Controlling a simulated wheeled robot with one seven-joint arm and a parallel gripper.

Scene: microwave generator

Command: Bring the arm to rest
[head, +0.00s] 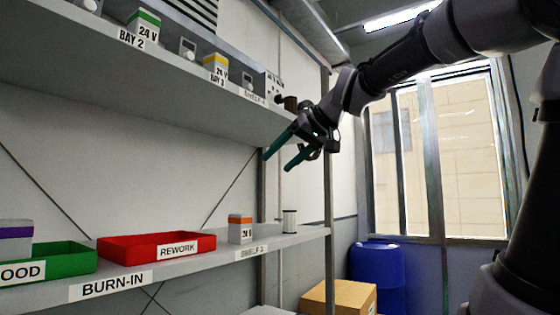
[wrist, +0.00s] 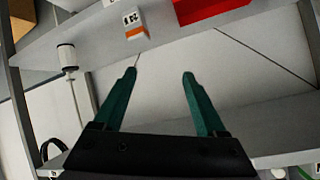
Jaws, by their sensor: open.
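My arm (head: 405,62) reaches in from the upper right in the head view. My gripper (head: 277,160) has teal fingers and hangs between the upper and lower shelves, near their right end. In the wrist view my gripper (wrist: 159,75) shows its two fingers spread apart with nothing between them. It touches nothing that I can see.
The lower shelf (head: 200,262) holds a red REWORK tray (head: 125,255), a green tray (head: 65,262), an orange-and-white box (head: 240,230) and a white cylinder (head: 290,222). A blue barrel (head: 378,280) and cardboard box (head: 340,297) stand below right.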

